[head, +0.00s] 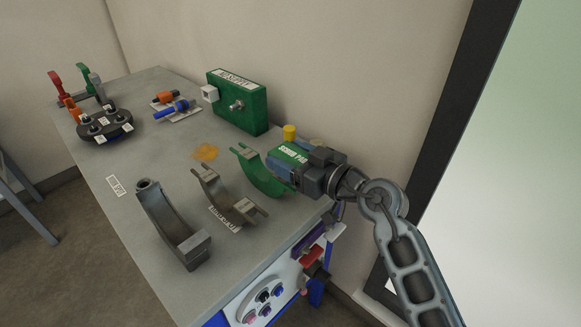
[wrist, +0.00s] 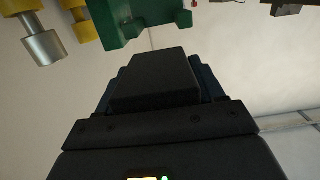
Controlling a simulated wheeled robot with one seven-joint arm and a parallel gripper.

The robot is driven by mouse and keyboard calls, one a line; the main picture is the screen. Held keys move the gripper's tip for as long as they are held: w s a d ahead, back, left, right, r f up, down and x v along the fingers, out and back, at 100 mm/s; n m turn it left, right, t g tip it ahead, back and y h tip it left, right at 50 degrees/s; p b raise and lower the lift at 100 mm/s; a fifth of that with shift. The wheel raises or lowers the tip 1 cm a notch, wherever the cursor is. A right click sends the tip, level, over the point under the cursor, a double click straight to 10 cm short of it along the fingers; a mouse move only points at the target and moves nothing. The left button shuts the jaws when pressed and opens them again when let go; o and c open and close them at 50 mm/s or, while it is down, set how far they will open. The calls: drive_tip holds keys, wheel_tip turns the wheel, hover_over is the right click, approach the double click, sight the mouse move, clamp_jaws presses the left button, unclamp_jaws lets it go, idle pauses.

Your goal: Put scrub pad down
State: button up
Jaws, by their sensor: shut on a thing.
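The scrub pad (head: 290,153) has a green top with a white "SCRUB PAD" label and a blue side. It is in my gripper (head: 306,172), which is shut on it at the right side of the cart top. The pad is next to the green curved clamp piece (head: 262,178) and partly covers it from view. I cannot tell whether the pad touches the cart top (head: 150,160). In the wrist view my gripper's dark body (wrist: 155,80) fills the middle and hides the pad.
A green supply box (head: 250,105) and a yellow cylinder (head: 289,132) stand behind. Two grey curved pieces (head: 165,220) (head: 225,198) lie in front. A black round fixture (head: 104,125) and blue and orange parts (head: 172,108) are further left. An orange stain (head: 206,152) marks the clear middle.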

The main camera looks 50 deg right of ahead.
wheel_tip(320, 180, down, 2)
drive_tip(key=shift+f+b, duration=0.15)
drive_tip(key=shift+b, duration=0.15)
drive_tip(key=shift+f+p, duration=0.25)
drive_tip(key=shift+p, duration=0.15)
drive_tip(key=o, duration=1.6)
drive_tip(key=shift+f, duration=0.1)
